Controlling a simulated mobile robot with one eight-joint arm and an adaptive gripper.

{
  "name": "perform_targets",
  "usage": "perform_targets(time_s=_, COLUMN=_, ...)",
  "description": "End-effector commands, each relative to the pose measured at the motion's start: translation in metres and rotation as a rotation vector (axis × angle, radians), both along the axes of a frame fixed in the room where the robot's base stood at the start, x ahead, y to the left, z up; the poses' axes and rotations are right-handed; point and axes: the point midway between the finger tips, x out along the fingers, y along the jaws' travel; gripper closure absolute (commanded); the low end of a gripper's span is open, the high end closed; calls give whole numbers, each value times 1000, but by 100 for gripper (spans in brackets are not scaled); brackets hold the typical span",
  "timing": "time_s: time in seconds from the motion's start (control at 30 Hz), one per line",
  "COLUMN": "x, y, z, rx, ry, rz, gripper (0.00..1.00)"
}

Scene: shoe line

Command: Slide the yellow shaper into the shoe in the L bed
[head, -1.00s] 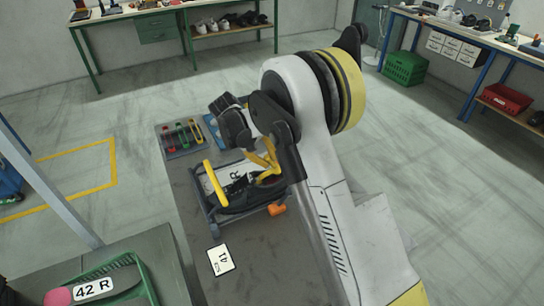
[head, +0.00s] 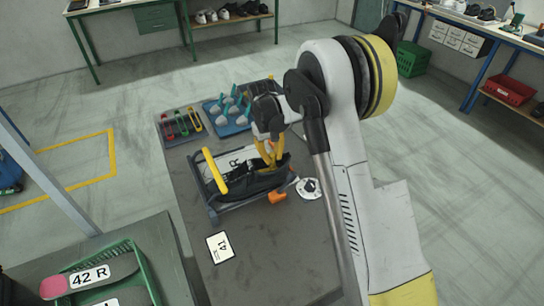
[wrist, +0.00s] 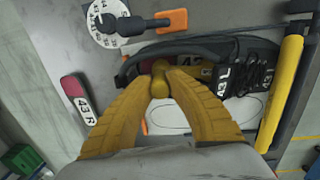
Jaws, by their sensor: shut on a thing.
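The black shoe (head: 255,182) lies in a grey frame bed (head: 216,212) with a yellow bar (head: 213,171) across one end. In the wrist view the shoe's laced upper (wrist: 243,62) and a white L label show beside the yellow bar (wrist: 290,80). My gripper (head: 268,162) points down over the shoe's opening. In the wrist view its ribbed mustard fingers are shut on the yellow shaper (wrist: 160,78), whose rounded knob shows between the tips.
An orange block (head: 277,197) and a round white dial (head: 309,189) are beside the bed. A tray of coloured tools (head: 180,125) and a blue rack (head: 228,128) stand behind.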

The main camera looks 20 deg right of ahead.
Motion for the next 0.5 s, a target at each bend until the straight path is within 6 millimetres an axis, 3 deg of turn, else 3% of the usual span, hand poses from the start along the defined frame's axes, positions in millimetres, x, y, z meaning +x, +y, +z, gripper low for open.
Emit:
perform_targets(time_s=0.2, x=0, y=0, z=0, rx=1, ry=0, rz=0, gripper=100)
perform_targets(time_s=0.23, x=0, y=0, z=0, rx=1, ry=0, rz=0, gripper=80)
perform_targets(time_s=0.3, x=0, y=0, z=0, rx=1, ry=0, rz=0, gripper=61)
perform_targets(time_s=0.5, x=0, y=0, z=0, rx=0, ry=0, rz=0, gripper=61)
